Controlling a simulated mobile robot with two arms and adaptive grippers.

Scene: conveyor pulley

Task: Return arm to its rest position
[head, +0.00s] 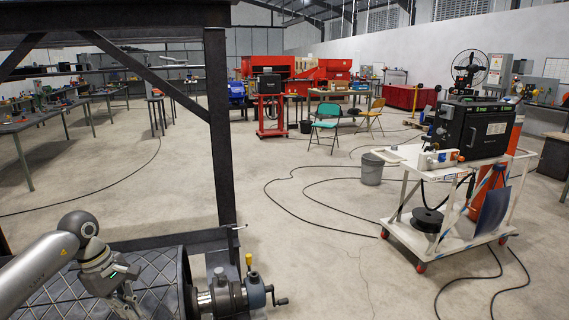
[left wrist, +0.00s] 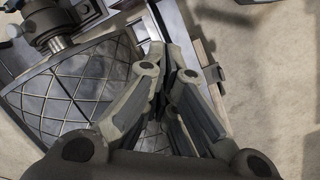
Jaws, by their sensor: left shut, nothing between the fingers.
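My left arm comes in from the lower left of the head view. Its gripper (head: 128,300) hangs in front of the conveyor pulley (head: 60,292), a large dark drum with a raised diamond pattern. In the left wrist view the gripper's fingers (left wrist: 165,62) are closed together and hold nothing. The pulley (left wrist: 75,90) shows behind them there, with its shaft and bearing housing (left wrist: 52,28) at the upper left. I cannot tell whether the fingers touch the pulley. The bearing and crank end (head: 240,293) sits right of the gripper in the head view. My right gripper is not in view.
A dark steel frame (head: 219,130) with an upright post and diagonal brace stands around the pulley. A white cart (head: 405,232) with a black machine stands at the right. Cables (head: 300,205) lie on the floor. Open concrete floor lies between the frame and cart.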

